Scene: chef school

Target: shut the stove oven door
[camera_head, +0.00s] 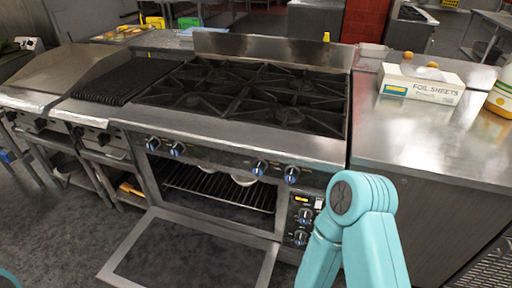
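The stove (240,132) stands in front of me with black burner grates on top and a row of blue-marked knobs on its front. Its oven door (192,252) hangs open, folded down and outward towards me, with a dark panel in a metal frame. The open oven cavity (218,188) shows a wire rack and pale round items inside. A teal link of my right arm rises at the lower right, in front of the area right of the oven. Its gripper is out of view. Only a sliver of teal shows at the bottom left corner, and my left gripper is not in view.
A steel counter (430,135) on the right holds a foil sheets box (420,84) and a white and orange container (502,92). A griddle (55,70) and shelves (75,172) stand to the left. Dark floor (70,235) is clear left of the door.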

